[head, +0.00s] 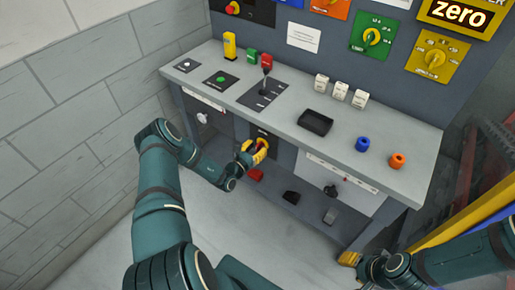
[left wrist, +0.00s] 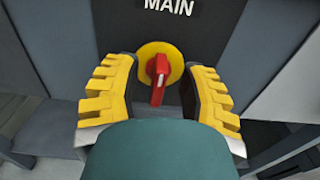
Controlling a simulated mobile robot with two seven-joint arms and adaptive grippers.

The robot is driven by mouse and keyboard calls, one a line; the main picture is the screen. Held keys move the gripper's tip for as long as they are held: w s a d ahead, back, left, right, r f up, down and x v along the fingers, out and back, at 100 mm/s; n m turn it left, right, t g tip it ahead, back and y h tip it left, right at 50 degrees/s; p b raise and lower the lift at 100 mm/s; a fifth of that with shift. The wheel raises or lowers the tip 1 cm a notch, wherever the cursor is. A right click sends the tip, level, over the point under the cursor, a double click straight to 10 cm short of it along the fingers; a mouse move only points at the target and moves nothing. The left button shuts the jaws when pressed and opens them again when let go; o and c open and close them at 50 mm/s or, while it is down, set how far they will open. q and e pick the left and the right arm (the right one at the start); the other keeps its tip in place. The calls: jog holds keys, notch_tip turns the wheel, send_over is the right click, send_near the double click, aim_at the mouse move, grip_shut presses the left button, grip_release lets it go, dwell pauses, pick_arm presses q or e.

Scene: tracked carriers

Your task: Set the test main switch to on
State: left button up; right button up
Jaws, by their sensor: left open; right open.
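The main switch (left wrist: 158,76) is a red rotary handle on a round yellow plate, on a dark panel marked MAIN in the left wrist view. My left gripper (head: 257,151) is open, one yellow finger on each side of the handle. Gaps show between the handle and both fingers. In the head view the gripper largely hides the switch at the bench front. My right gripper (head: 349,258) is low at the bench's right end, away from the switch; its fingers are partly hidden by my arm.
The grey bench top carries a black lever (head: 266,82), a black tray (head: 315,122), and blue (head: 362,144) and orange (head: 397,160) cylinders. Rotary switches, including a green-plated one (head: 371,38), are on the wall panel. A brick wall (head: 60,110) is at left.

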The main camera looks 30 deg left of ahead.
pick_arm(q)
jog(key=shift+w, duration=0.35)
jog(key=shift+c, duration=0.4)
grip_shut()
